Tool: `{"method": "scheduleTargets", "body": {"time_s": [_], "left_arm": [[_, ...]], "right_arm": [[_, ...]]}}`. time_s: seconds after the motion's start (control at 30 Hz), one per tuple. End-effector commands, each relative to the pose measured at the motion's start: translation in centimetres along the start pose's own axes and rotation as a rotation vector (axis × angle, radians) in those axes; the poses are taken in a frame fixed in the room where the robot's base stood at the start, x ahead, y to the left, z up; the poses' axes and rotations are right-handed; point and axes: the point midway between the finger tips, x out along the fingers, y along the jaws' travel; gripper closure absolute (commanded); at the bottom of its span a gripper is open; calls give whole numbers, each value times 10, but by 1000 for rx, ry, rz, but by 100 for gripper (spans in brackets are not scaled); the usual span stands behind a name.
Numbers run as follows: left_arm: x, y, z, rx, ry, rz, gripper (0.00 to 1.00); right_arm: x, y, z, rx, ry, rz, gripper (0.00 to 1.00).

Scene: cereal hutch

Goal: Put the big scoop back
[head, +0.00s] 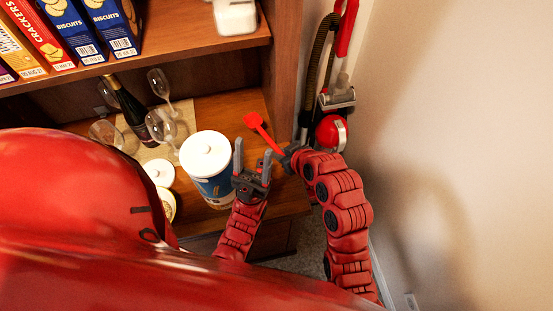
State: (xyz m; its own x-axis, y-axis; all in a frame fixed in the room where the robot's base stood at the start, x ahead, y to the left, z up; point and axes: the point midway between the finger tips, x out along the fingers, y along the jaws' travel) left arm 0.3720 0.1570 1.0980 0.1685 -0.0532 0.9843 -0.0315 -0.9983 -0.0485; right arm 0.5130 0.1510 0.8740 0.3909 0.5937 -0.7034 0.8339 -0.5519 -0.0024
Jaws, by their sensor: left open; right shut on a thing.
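The red scoop (263,132) is in my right gripper (286,156), which is shut on its handle end. Its squarish head points up and left, over the wooden counter (224,116). My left gripper (252,160) is open, fingers pointing up the picture, just right of a large canister (211,184). I cannot tell if it touches the canister. The canister has a blue and white body and a white lid with a knob; the lid is on. Two smaller white-lidded containers (159,171) stand to its left, partly hidden by my red body.
A dark bottle (131,112) and several wine glasses (161,126) stand behind the canisters. Above is a shelf (165,47) with cracker and biscuit boxes (72,27) and a white object (235,16). A red vacuum cleaner (330,133) stands right of the hutch, by the wall.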

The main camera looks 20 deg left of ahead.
Motion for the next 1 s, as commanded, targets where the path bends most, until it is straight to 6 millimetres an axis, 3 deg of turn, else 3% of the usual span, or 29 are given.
{"method": "scheduleTargets", "body": {"time_s": [0.1,0.5,0.9,0.93,1.0], "left_arm": [[-10,0,2,0,0,0,41],[-23,1,4,0,0,0,41],[-27,1,4,0,0,0,41],[-25,1,4,0,0,0,41],[-25,1,4,0,0,0,41]], "right_arm": [[20,-1,22,1,-5,-2,100],[56,0,57,1,0,-1,100],[60,0,61,0,1,0,100],[58,0,59,0,1,0,76],[58,0,59,0,1,0,63]]}}
